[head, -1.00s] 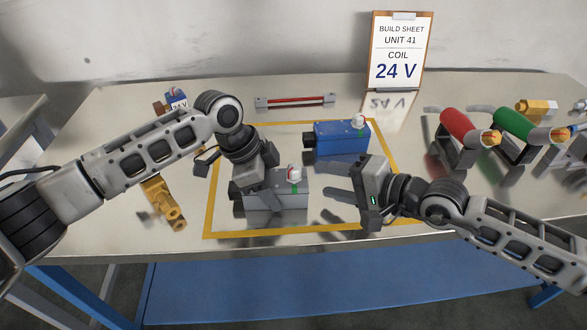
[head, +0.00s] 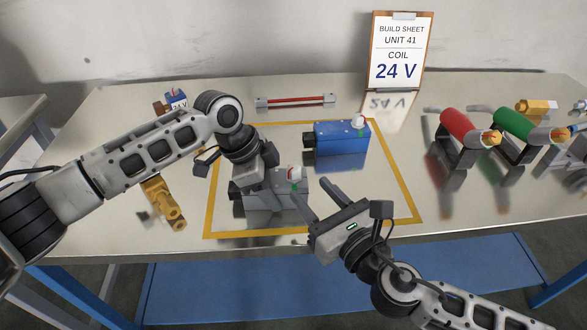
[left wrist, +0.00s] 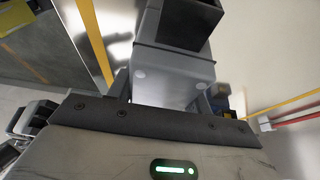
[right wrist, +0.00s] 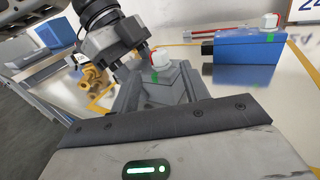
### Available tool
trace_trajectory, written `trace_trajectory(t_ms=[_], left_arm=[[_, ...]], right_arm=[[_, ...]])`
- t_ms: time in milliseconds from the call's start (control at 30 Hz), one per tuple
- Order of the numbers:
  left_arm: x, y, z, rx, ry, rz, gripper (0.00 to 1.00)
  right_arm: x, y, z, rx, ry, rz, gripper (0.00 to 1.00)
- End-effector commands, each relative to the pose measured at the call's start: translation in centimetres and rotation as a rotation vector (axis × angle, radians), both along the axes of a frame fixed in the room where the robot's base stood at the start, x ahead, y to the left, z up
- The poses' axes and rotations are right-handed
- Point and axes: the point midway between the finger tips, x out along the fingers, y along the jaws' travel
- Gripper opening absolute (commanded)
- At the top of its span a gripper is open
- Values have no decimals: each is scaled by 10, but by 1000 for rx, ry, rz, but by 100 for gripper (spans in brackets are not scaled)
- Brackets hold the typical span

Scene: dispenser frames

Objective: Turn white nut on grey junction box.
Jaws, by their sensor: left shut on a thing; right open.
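The grey junction box (head: 283,203) sits inside the yellow outline on the table. Its white nut (head: 294,172) is at the right end of the top, with a red mark on it and a green mark on the box below. My left gripper (head: 250,190) is shut on the box, which shows between its fingers in the left wrist view (left wrist: 170,80). My right gripper (head: 312,187) is open, its fingers pointing at the nut end from the front right. In the right wrist view the nut (right wrist: 160,60) appears between the fingertips; contact cannot be told.
A blue box (head: 340,138) with a similar white nut stands behind, inside the outline. A red bar (head: 296,101) lies at the back. Brass parts (head: 163,202) lie at left; red (head: 468,128) and green (head: 520,130) cylinders stand at right. A build sheet (head: 397,55) reads 24 V.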

Motion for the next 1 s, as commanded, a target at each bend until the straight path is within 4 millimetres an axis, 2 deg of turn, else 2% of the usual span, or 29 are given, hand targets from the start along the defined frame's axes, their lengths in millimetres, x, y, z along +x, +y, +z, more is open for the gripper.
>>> trace_trajectory(t_ms=[100,300,500,767,800,933,967,1000], left_arm=[[0,0,1,-1,-1,-1,21],[0,0,1,-1,-1,-1,21],[0,0,1,-1,-1,-1,21],[0,0,1,-1,-1,-1,21],[0,0,1,-1,-1,-1,21],[0,0,1,-1,-1,-1,21],[0,0,1,-1,-1,-1,21],[0,0,1,-1,-1,-1,21]], right_arm=[[23,12,1,1,-4,1,46],[52,27,1,-2,-3,1,46],[64,33,0,-3,-1,2,46],[66,34,0,-4,-2,2,46],[65,34,0,-4,-2,2,43],[65,34,0,-4,-2,2,7],[65,34,0,-4,-2,2,1],[65,34,0,-4,-2,2,1]])
